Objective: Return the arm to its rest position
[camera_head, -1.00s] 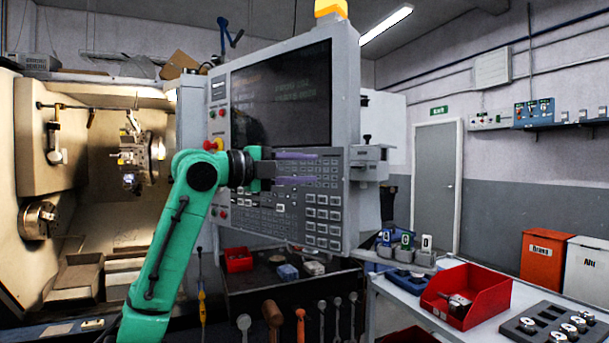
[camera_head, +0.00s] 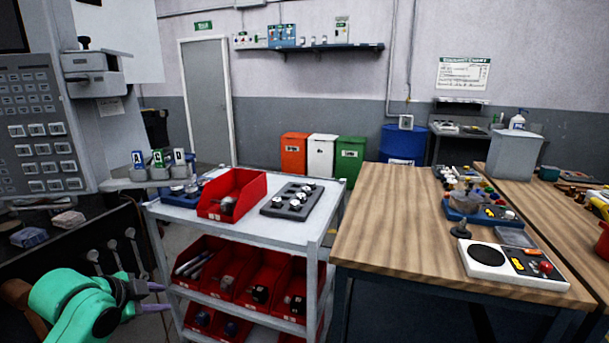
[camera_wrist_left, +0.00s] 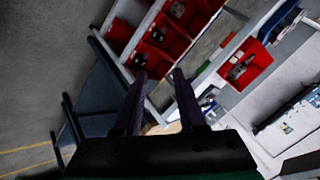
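My left arm is green and comes in at the lower left of the head view. Its gripper (camera_head: 155,297) has two purple fingers, apart and pointing right, low beside the white trolley (camera_head: 262,228). The fingers also show in the left wrist view (camera_wrist_left: 158,75), with an empty gap between them. Nothing is held. The right arm and its gripper are not in view.
The trolley carries a red bin (camera_head: 246,190) and a dark tray of round parts (camera_head: 291,199), with more red bins (camera_head: 248,287) below. The machine's control panel (camera_head: 35,130) is at left. A wooden workbench (camera_head: 385,225) stands at right.

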